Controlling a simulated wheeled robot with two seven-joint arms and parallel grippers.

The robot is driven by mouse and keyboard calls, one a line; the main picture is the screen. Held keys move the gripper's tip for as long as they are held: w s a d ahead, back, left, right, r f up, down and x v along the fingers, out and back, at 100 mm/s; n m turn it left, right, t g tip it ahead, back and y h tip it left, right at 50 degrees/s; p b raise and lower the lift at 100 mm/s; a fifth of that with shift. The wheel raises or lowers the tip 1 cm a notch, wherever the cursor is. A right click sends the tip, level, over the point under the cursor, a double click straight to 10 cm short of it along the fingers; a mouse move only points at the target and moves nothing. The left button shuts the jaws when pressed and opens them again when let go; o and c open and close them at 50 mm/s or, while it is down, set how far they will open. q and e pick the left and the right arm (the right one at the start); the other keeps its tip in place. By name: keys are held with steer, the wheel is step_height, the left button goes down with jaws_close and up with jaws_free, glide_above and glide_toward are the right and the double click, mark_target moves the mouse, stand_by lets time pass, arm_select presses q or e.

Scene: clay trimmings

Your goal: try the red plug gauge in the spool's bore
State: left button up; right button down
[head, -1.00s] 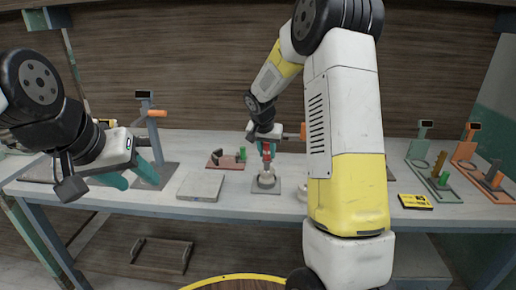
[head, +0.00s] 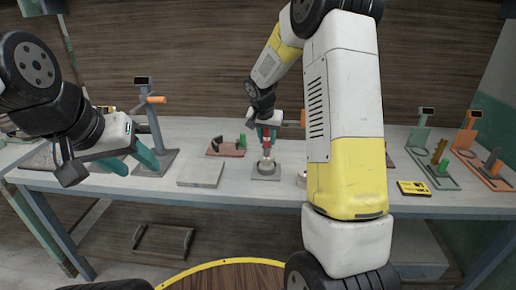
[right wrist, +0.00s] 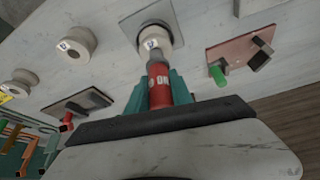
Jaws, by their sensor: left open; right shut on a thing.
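The red plug gauge (head: 267,152) is upright in my right gripper (head: 266,134), directly above the spool. In the right wrist view my right gripper (right wrist: 160,92) has its teal fingers shut around the red gauge (right wrist: 159,84), which has white lettering. The pale spool (head: 266,167) stands on a dark grey square plate (head: 277,175); it also shows in the right wrist view (right wrist: 153,37). The gauge's lower end meets the spool's top in that view; I cannot tell whether it is in the bore, which is hidden. My left gripper (head: 138,158) is open and empty at the left.
A pink plate with a green peg (head: 242,140) lies behind left of the spool, and a grey slab (head: 202,174) left of it. Two more spools (right wrist: 75,43) (right wrist: 22,82) stand nearby. A yellow card (head: 413,187) and green and orange stands (head: 484,172) are at the right.

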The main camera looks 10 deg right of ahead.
steer(key=shift+s+f, duration=0.15)
steer(key=shift+f, duration=0.05)
steer(key=shift+r, duration=2.6)
steer(key=shift+d, duration=0.1)
